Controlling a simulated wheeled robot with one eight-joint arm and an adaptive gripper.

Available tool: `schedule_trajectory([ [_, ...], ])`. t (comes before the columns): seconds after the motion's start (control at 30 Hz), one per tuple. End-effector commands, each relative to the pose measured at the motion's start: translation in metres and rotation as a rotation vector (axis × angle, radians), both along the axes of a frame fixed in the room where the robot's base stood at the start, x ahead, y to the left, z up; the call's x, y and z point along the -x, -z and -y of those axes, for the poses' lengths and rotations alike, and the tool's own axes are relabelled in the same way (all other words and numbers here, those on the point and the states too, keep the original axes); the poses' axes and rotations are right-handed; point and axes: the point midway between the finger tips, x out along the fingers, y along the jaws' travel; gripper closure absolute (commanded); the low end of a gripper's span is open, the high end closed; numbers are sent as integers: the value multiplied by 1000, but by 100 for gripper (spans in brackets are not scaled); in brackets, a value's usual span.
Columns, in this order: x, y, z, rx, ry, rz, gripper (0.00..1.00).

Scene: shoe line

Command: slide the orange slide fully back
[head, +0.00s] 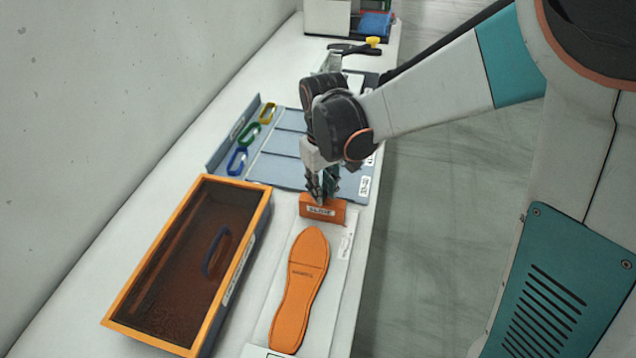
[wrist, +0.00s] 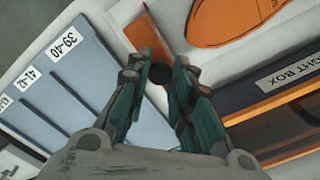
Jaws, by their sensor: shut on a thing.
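The orange slide (head: 323,209) is a short block with a white label, lying across a white base strip (head: 344,243) just beyond the orange insole (head: 300,285). My gripper (head: 322,194) points down at the slide's far side. In the wrist view the slide (wrist: 146,37) shows as an orange bar beyond the fingertips. There my gripper (wrist: 161,72) is shut with a dark round knob (wrist: 161,74) between its fingertips. The fingers hide how the knob joins the slide.
An orange-rimmed box (head: 153,250) with a dark see-through cover stands left of the insole. A blue-grey sectioned tray (head: 270,170) with size labels and coloured loops lies behind. Tools and bins stand at the far end. The table's right edge is close to the strip.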

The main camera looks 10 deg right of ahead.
Motion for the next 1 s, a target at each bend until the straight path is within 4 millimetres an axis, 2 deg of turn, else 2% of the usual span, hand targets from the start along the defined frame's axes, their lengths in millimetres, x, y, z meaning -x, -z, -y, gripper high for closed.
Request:
schedule_trajectory([
  [0.03,-11,0,4,0,3,0,100],
  [0.13,-21,0,8,0,2,0,100],
  [0.4,-24,0,9,1,1,4,100],
  [0.43,-24,0,9,1,1,4,72],
  [0.5,-24,0,9,0,1,4,57],
  [0.87,-22,-2,8,0,0,1,57],
  [1.0,-22,-14,8,0,0,1,57],
])
